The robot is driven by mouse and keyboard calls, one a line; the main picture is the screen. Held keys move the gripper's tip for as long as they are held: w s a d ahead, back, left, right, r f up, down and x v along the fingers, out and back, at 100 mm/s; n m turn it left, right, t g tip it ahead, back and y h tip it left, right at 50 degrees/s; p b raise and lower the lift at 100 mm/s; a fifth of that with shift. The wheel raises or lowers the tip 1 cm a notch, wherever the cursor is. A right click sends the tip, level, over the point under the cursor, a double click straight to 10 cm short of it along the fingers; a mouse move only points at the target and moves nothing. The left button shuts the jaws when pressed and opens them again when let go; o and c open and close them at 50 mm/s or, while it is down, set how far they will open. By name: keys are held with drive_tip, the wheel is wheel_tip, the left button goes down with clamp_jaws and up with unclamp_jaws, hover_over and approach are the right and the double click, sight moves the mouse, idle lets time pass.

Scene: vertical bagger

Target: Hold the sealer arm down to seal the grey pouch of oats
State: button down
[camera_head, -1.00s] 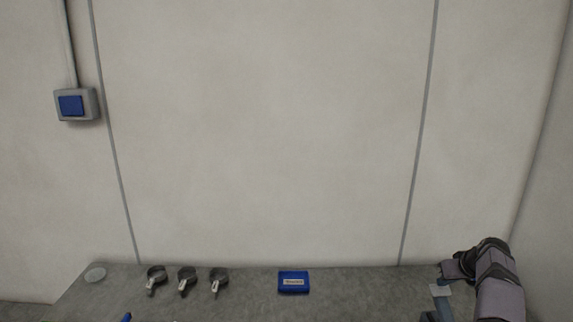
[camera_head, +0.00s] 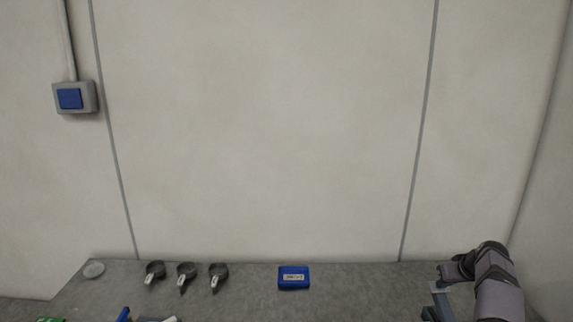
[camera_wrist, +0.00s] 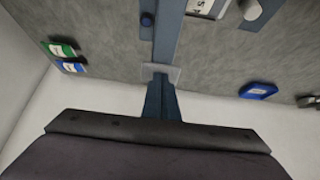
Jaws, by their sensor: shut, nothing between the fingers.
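My gripper (camera_wrist: 162,92) is shut and empty. Its narrow fingers reach from the dark wrist to a pale plate (camera_wrist: 160,72) on a blue-grey bar (camera_wrist: 169,30), which looks like the sealer arm. Whether they press on it or stay just above it, I cannot tell. In the head view the plate (camera_head: 440,287) is at the lower right beside my wrist, and the rest of the sealer is cut off. A grey, white-labelled thing (camera_wrist: 206,8) at the top of the wrist view may be the pouch of oats; it is only partly visible.
A blue box (camera_head: 293,277) and several dark scoops (camera_head: 186,274) lie along the back of the grey bench (camera_head: 345,290). A green packet (camera_wrist: 58,49) and a blue packet (camera_wrist: 70,67) lie beside the sealer.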

sight(442, 292)
drive_tip(key=shift+f, duration=0.2)
drive_tip(key=shift+w+f, duration=0.25)
drive_tip(key=shift+f, duration=0.55)
idle(0.3)
drive_tip(key=shift+w+f, duration=0.2)
drive_tip(key=shift+f, duration=0.6)
drive_tip(key=shift+w+f, duration=0.2)
drive_tip(key=shift+f, duration=0.45)
drive_tip(key=shift+f+b, duration=0.25)
drive_tip(key=shift+b, duration=0.1)
idle(4.9)
